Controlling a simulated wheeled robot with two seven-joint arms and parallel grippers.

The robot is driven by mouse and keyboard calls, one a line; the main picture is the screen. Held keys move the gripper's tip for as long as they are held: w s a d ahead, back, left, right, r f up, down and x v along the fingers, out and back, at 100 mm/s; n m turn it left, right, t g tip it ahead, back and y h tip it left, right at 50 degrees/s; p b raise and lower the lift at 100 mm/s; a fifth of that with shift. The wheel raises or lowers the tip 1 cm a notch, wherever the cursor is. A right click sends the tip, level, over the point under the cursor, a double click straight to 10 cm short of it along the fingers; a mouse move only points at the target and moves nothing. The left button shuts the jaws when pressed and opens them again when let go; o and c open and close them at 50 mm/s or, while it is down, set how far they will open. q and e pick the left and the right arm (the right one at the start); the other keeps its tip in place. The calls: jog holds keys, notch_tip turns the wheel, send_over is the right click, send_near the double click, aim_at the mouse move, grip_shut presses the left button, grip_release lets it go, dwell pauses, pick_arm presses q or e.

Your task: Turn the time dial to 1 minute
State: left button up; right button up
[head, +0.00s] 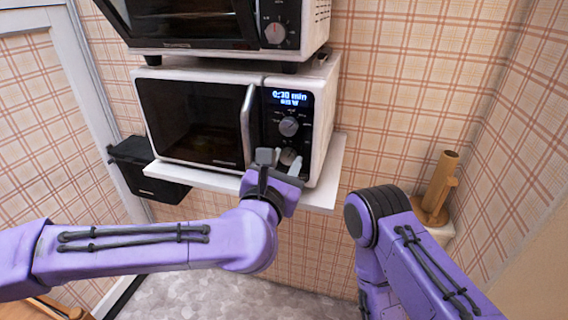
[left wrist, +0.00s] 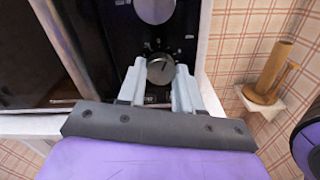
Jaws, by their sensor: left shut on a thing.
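The lower microwave (head: 190,115) stands on a white shelf with its door closed. Its control panel has a lit blue display (head: 291,98), whose small text seems to read 0:30. Below the display are an upper dial (head: 289,126) and a lower dial (head: 289,156). My left gripper (head: 281,161) is at the lower dial. In the left wrist view its two fingers (left wrist: 160,78) stand on either side of the lower dial (left wrist: 160,69), shut on it. The upper dial (left wrist: 155,8) is just beyond. My right gripper is not in view; only my right arm shows.
The door handle (head: 248,125) is close to the left of my left gripper. Another oven (head: 200,20) sits above. The shelf edge (head: 322,195) runs below the microwave. A wooden holder (head: 437,190) stands at the right by the wall, and a black bin (head: 150,172) at the left.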

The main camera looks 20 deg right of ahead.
pick_arm(q)
jog(key=m, duration=0.6)
jog(key=shift+a+r, duration=0.1)
jog(key=shift+r, duration=0.05)
jog(key=shift+m, duration=0.4)
jog(key=o, duration=1)
jog(key=shift+o, duration=0.2)
jog(key=shift+s+a, duration=0.1)
jog(key=b+v, duration=0.2)
jog(key=v, duration=0.8)
